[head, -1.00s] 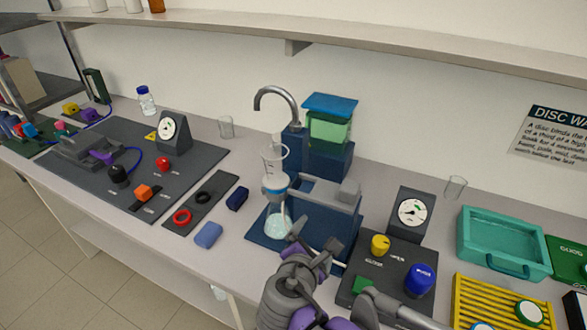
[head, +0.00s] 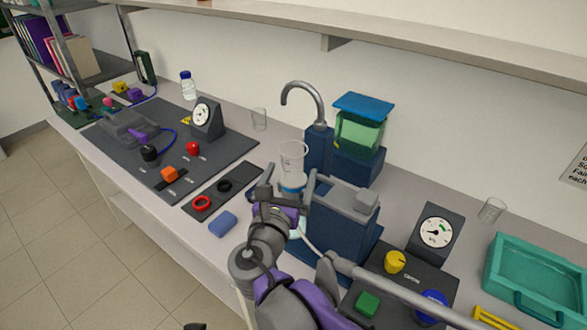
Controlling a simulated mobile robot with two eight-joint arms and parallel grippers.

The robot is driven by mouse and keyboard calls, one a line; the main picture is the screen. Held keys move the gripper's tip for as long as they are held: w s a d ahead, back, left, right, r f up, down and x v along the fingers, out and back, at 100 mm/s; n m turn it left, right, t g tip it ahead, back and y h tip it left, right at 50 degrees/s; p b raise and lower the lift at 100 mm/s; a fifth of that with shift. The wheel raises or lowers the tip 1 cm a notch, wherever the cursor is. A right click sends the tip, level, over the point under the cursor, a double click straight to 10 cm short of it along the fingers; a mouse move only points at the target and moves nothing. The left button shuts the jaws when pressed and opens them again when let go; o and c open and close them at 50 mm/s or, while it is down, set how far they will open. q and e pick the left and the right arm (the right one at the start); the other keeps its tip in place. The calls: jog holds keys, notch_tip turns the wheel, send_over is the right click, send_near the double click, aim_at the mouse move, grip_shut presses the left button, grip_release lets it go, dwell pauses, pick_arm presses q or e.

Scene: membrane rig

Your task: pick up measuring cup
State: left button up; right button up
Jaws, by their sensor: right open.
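Three clear vessels could be the measuring cup; I cannot tell which from their looks. One clear cup (head: 293,156) stands upright on top of the filter rig, above a white holder with a blue band (head: 291,189). Another clear cup (head: 259,119) stands at the back, left of the tap. A third clear cup (head: 491,211) stands at the back right. My right gripper (head: 288,193) is open, its fingers to either side of the rig's blue band in the picture, below the top cup. Contact cannot be told. My left gripper does not show.
A curved tap (head: 305,88) and a green-filled tank (head: 360,130) stand behind the rig. A blue block (head: 222,222) lies left of my gripper. A dial panel (head: 434,233) and a teal tray (head: 540,275) are to the right. A shelf (head: 400,45) overhangs the bench.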

aim_at(291, 169)
jog(key=x, duration=0.5)
jog(key=shift+w+a+f, duration=0.25)
jog(key=shift+w, duration=0.15)
jog(key=c, duration=1.4)
